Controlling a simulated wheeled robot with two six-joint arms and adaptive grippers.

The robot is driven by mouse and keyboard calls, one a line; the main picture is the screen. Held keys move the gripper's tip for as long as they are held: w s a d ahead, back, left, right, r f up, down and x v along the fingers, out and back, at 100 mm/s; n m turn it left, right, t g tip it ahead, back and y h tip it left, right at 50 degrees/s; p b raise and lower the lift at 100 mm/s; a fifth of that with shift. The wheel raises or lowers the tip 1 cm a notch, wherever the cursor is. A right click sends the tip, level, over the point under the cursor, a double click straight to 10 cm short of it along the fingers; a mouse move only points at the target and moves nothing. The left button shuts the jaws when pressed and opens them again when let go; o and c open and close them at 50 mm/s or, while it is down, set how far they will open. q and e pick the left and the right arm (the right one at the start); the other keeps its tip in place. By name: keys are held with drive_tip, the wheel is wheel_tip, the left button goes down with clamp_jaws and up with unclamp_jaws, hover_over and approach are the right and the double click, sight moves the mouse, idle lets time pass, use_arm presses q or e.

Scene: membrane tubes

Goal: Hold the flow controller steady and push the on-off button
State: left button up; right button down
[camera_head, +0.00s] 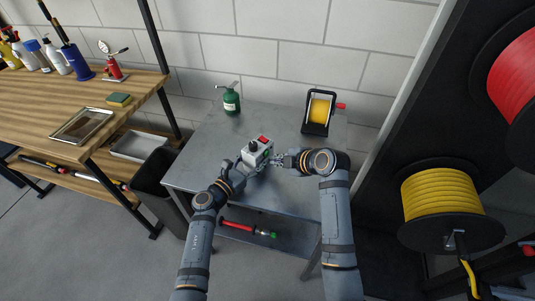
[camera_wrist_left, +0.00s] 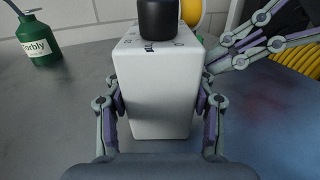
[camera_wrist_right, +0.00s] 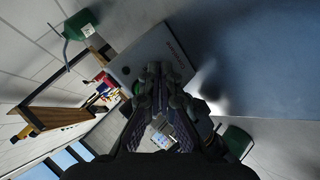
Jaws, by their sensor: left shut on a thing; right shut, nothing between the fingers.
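The flow controller (camera_head: 256,157) is a pale grey box with a black knob (camera_head: 253,145) on top, a red part (camera_head: 263,139) at its back and a green button on its right side. It stands upright on the metal table. My left gripper (camera_wrist_left: 157,95) is shut on the box, one finger on each side. My right gripper (camera_head: 277,161) is shut and empty, its tips close to the side of the box. In the right wrist view its fingertips (camera_wrist_right: 155,70) overlap the box (camera_wrist_right: 160,50) and partly hide the green button (camera_wrist_right: 137,88); I cannot tell whether they touch.
A green oil can (camera_head: 231,101) stands at the table's back left. A yellow spool in a black frame (camera_head: 318,113) stands at the back right. The grey tabletop (camera_head: 275,119) between them is clear. A wooden bench (camera_head: 60,93) is at left, a rack with large reels (camera_head: 448,205) at right.

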sight(267, 155)
drive_tip(key=shift+w+a+r+y, duration=0.15)
drive_tip(key=shift+a+r, duration=0.25)
drive_tip(key=shift+r, duration=0.1)
drive_tip(key=shift+w+a+r+y, duration=0.15)
drive_tip(key=shift+a+r, duration=0.25)
drive_tip(key=shift+r, duration=0.1)
drive_tip(key=shift+s+d+r, duration=0.1)
drive_tip(key=shift+s+r, duration=0.45)
drive_tip(key=shift+r, duration=0.05)
drive_tip(key=shift+f, duration=0.1)
drive_tip(key=s+d, duration=0.3)
drive_tip(key=d, duration=0.1)
drive_tip(key=shift+s, duration=0.2)
drive_tip(key=shift+f, duration=0.1)
idle(1.2)
